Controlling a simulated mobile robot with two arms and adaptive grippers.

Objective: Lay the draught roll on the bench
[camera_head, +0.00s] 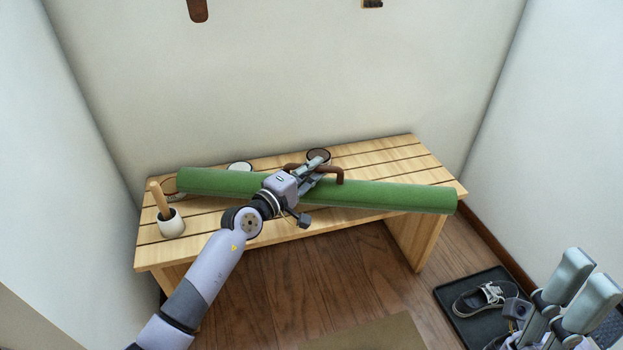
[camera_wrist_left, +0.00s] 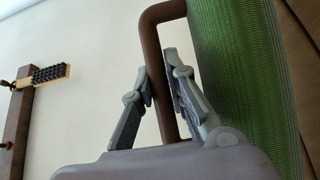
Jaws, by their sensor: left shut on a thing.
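The draught roll (camera_head: 390,195) is a long green cylinder with a brown handle (camera_head: 330,172) on its side. It lies across the head view over the slatted wooden bench (camera_head: 405,152), its right end reaching the bench's front right. I cannot tell whether it touches the slats. My left gripper (camera_head: 316,170) is shut on the handle. In the left wrist view the fingers (camera_wrist_left: 162,95) stand either side of the brown handle (camera_wrist_left: 160,60), with the green roll (camera_wrist_left: 245,80) to the right. My right gripper (camera_head: 590,278) is at the lower right, open and empty, away from the roll.
On the bench stand a white pot with a wooden handle (camera_head: 171,222), a white dish (camera_head: 240,167) and a round brown-topped tin (camera_head: 318,155), close to the roll. Walls close in behind and at both sides. A shoe (camera_head: 484,298) sits on a dark floor tray (camera_head: 450,305).

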